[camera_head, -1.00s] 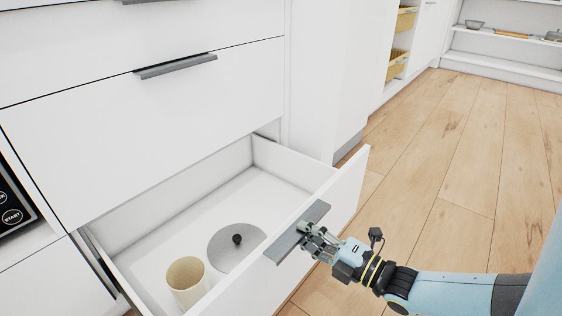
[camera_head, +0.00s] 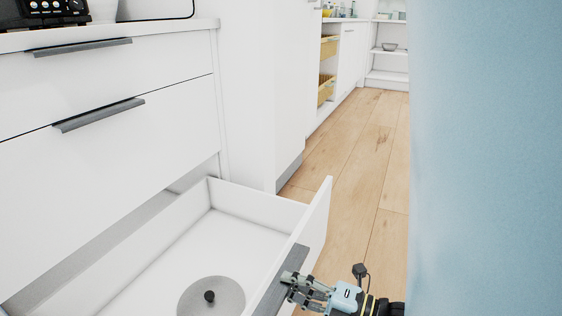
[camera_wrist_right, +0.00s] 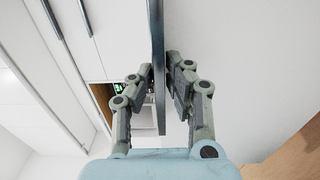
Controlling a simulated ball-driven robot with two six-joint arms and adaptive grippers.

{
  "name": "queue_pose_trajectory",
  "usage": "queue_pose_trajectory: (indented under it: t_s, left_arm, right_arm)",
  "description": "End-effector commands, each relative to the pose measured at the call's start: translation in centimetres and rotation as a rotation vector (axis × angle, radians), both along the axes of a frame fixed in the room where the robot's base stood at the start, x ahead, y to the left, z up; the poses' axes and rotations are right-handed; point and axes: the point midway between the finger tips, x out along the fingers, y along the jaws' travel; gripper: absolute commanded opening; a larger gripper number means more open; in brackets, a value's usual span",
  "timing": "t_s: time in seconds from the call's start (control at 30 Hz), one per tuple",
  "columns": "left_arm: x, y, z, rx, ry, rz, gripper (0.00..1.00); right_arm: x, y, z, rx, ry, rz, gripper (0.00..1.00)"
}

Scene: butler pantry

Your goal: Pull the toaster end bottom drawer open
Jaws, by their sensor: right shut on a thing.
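The bottom drawer (camera_head: 262,208) is pulled out from the white cabinet, and its inside shows from above. Its grey bar handle (camera_head: 310,240) runs along the top of the drawer front. My right gripper (camera_head: 290,281) is at the handle, shut on it. In the right wrist view the handle (camera_wrist_right: 158,75) stands as a dark bar between the two fingers of my right gripper (camera_wrist_right: 160,82). A round grey lid with a black knob (camera_head: 212,298) lies on the drawer floor. My left gripper is not in view.
Two closed drawers with grey handles (camera_head: 98,115) are above the open one. A black appliance (camera_head: 45,12) stands on the counter. The wooden floor (camera_head: 350,150) is clear beyond the drawer. My blue arm link blocks the right side.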

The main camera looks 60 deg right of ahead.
Motion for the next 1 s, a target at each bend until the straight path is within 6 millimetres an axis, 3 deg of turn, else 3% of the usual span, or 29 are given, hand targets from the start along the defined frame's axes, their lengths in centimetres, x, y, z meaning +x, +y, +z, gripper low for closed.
queue_pose_trajectory:
  t_s: [0.03, 0.2, 0.57, 1.0]
  left_arm:
    - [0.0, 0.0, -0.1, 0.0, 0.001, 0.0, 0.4]
    - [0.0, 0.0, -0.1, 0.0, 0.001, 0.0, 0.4]
    - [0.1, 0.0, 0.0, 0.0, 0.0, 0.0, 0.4]
    - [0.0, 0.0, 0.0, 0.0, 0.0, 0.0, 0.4]
  right_arm:
    - [-0.5, 0.1, -0.7, -0.004, 0.023, 0.0, 0.17]
    - [-0.3, 0.1, -0.5, -0.002, 0.018, -0.001, 0.4]
    - [-0.8, 0.0, -0.3, -0.001, 0.011, -0.001, 0.4]
    - [-9.6, -0.7, -0.4, -0.001, 0.015, -0.001, 0.4]
